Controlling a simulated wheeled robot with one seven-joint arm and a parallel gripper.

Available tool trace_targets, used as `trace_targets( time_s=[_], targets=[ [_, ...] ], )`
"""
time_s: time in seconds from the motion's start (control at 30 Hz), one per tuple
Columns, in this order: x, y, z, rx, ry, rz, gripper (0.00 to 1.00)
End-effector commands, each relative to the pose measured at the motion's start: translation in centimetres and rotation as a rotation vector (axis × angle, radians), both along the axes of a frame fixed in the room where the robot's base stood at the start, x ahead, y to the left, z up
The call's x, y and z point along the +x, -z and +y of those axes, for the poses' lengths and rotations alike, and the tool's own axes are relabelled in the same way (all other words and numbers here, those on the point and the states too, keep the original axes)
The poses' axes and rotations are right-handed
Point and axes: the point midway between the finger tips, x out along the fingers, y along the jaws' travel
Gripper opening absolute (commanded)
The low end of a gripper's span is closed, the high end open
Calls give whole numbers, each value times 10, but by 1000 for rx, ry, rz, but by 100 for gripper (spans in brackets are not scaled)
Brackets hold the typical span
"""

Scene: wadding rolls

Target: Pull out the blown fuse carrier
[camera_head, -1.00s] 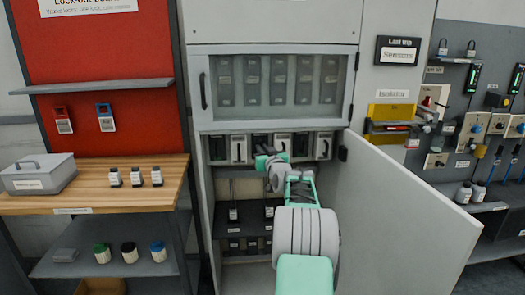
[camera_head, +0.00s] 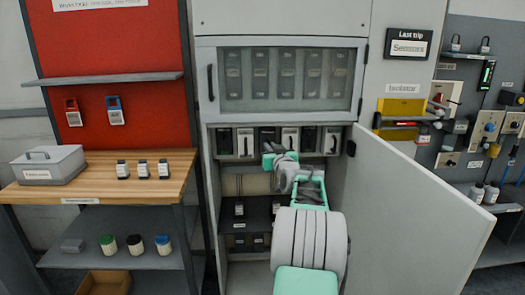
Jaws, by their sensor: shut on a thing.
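The open grey cabinet (camera_head: 205,170) holds a row of fuse carriers, some with white fronts, such as one left of my gripper (camera_head: 245,143) and one to its right (camera_head: 290,138). My gripper (camera_head: 268,151) is at the middle of this row, at its lower edge. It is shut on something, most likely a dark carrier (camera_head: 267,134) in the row. The gripper and my arm hide most of the contact, so I cannot tell how far that carrier sits in its slot. No blown mark is readable.
The cabinet door (camera_head: 420,215) stands open at the right. Above the row is a glazed panel (camera_head: 285,78). Spare carriers (camera_head: 142,169) stand on the wooden bench (camera_head: 95,190) at left, beside a grey box (camera_head: 48,165). A yellow holder (camera_head: 400,107) hangs at right.

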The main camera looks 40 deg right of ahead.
Motion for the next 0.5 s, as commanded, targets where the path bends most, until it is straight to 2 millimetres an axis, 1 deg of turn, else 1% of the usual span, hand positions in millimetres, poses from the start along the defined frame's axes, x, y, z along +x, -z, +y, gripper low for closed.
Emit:
trace_targets(
  time_s=[0.03,0.13,0.17,0.2,0.4,0.5],
  targets=[
    [0,3,1,5,-3,4,0],
    [0,4,1,6,-3,5,0],
    [0,4,1,6,-3,5,13],
    [0,4,1,6,-3,5,16],
    [1,3,2,5,-4,4,32],
    [1,2,2,4,-4,3,32]
  ],
)
